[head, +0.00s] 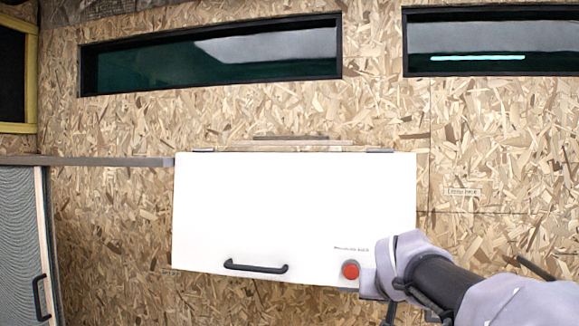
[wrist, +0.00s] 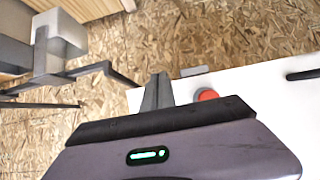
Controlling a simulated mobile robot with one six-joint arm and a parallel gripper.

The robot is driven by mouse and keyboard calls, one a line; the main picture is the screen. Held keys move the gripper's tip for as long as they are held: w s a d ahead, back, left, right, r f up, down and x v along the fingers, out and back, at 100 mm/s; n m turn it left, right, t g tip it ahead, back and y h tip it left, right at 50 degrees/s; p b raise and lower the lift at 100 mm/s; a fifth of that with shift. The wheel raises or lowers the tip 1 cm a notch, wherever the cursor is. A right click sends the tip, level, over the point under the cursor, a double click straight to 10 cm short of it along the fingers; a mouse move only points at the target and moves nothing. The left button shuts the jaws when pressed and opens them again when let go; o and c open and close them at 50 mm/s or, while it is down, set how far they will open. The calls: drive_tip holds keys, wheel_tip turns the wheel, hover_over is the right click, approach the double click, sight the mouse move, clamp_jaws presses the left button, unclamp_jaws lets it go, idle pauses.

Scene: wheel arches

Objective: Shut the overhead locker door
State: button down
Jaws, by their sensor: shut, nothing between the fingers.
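The locker door (head: 290,210) is a wide white panel with hinges along its top edge, in the middle of the head view. Its black bar handle (head: 256,266) is at the lower left and a red round button (head: 350,270) at the lower right. How far the door stands open is hard to tell. My gripper (head: 370,284) is at the door's lower right corner, beside the button. In the wrist view its dark fingers (wrist: 157,92) are together and empty, near the white panel's edge (wrist: 150,92), left of the red button (wrist: 207,95). Whether they touch the door cannot be told.
Chipboard wall (head: 110,200) surrounds the door, with two dark windows (head: 215,55) above. A grey panel with a black handle (head: 40,298) stands at lower left, below a grey ledge (head: 90,161). In the wrist view, a grey bracket with dark rods (wrist: 60,55) is at upper left.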

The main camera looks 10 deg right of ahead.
drive_tip(key=w, duration=0.2)
drive_tip(key=w+d+f, duration=0.1)
drive_tip(key=w, duration=0.1)
drive_tip(key=w+d, duration=0.1)
drive_tip(key=w, duration=0.1)
drive_tip(key=shift+d+f+p, duration=0.1)
drive_tip(key=shift+f+p, duration=0.15)
drive_tip(key=shift+p, duration=0.15)
drive_tip(key=shift+r, duration=0.1)
drive_tip(key=shift+w+r, duration=0.1)
